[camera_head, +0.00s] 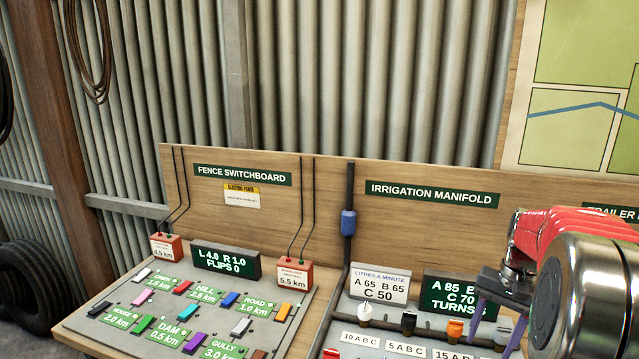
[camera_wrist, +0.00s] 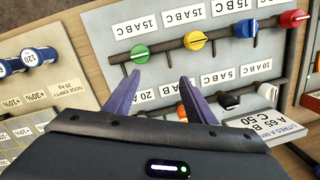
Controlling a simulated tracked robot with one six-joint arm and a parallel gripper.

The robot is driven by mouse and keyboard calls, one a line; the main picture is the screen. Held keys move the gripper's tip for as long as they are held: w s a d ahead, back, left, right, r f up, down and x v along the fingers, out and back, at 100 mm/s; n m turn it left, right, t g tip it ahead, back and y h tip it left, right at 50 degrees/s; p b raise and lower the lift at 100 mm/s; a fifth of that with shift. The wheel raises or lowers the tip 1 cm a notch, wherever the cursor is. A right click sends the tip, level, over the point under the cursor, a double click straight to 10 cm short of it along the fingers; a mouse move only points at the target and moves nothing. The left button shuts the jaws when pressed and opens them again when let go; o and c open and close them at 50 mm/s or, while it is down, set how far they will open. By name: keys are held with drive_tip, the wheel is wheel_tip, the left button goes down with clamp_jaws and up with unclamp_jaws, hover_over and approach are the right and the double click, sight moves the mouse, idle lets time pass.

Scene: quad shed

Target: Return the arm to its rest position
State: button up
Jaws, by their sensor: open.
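My gripper (camera_head: 497,316) is at the right of the head view, over the irrigation manifold panel (camera_head: 349,309), at the end of my red and silver arm. Its two purple fingers are apart with nothing between them. In the wrist view the gripper (camera_wrist: 155,92) points at the manifold's rows of coloured valve knobs. A green knob (camera_wrist: 140,54) and a yellow knob (camera_wrist: 194,40) lie beyond the fingertips. I cannot tell how far the fingertips are from the panel. The gripper body hides part of the manifold.
The fence switchboard (camera_head: 102,318) with coloured switches stands at the left. Red boxes (camera_head: 294,275) and a dark display (camera_head: 226,261) stand along its back. A blue fitting (camera_head: 348,222) sits on a vertical pipe. The space above the switchboard is free.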

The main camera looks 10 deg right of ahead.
drive_tip(key=s+a+r+n+t, duration=0.2)
drive_tip(key=s+a+n, duration=0.1)
drive_tip(key=a, duration=0.7)
drive_tip(key=s+a+r+n+t+h, duration=0.1)
drive_tip(key=s+a+r+n+t, duration=0.1)
drive_tip(key=a, duration=0.8)
drive_tip(key=s+a+r+n+t, duration=0.1)
drive_tip(key=s+a+n, duration=0.4)
drive_tip(key=a, duration=0.6)
drive_tip(key=shift+s+r+t, duration=0.4)
drive_tip(key=shift+s+r, duration=0.15)
drive_tip(key=shift+r, duration=0.05)
